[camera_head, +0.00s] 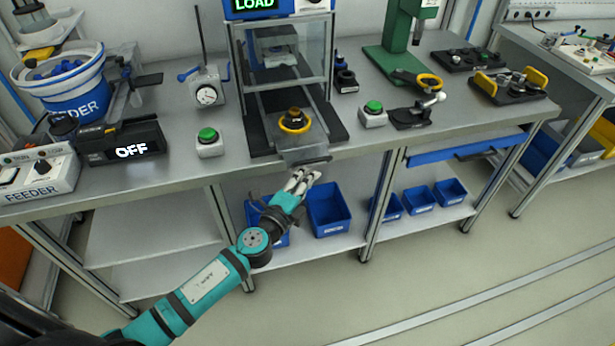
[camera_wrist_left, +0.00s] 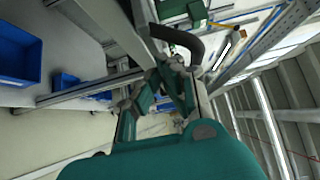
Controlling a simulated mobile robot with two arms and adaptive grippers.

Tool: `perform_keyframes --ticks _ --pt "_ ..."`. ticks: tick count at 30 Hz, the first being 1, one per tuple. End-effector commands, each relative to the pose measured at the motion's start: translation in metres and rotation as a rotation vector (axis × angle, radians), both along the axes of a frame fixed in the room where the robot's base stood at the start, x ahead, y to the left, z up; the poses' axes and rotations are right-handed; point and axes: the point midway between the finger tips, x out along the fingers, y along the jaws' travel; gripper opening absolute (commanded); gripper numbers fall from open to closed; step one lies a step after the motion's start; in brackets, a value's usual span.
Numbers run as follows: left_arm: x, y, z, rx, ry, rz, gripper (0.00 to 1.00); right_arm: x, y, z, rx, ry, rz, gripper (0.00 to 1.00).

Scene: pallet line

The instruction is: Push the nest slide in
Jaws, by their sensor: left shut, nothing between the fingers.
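The nest slide (camera_head: 302,153) is a grey plate at the front of the station marked LOAD. It sticks out past the front edge of the bench. A yellow ring with a dark brass-coloured part (camera_head: 295,121) sits on the slide line behind the plate. A dark bar handle (camera_head: 317,161) is at the slide's front; a dark curved bar that looks like this handle shows in the left wrist view (camera_wrist_left: 182,40). My left gripper (camera_head: 308,174) is shut and empty, just in front of and below the handle. I cannot tell whether it touches. My right gripper is out of view.
The station's clear-walled frame (camera_head: 326,50) stands behind the slide. Green push buttons stand left (camera_head: 208,136) and right (camera_head: 373,108) of it. Blue bins (camera_head: 329,209) sit on the shelf below my gripper.

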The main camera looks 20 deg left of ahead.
Motion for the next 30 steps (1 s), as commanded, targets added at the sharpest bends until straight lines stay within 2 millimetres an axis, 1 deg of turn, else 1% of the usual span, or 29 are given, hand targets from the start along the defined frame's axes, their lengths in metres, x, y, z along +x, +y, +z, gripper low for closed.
perform_keyframes --ticks 8,10,15,19,30 --pt "0.001 0.001 0.000 0.000 0.000 0.000 0.00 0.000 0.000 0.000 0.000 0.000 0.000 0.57" --pt "0.003 0.002 -0.001 0.002 0.000 0.000 0.00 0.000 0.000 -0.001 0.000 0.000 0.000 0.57" --pt "0.028 0.019 -0.002 0.004 -0.002 0.002 0.00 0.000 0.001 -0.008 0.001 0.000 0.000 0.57" --pt "0.040 0.028 -0.001 0.002 0.000 0.002 0.00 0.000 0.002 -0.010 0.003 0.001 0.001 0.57" --pt "0.042 0.029 -0.001 0.001 0.001 0.001 0.00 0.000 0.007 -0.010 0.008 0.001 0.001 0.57"
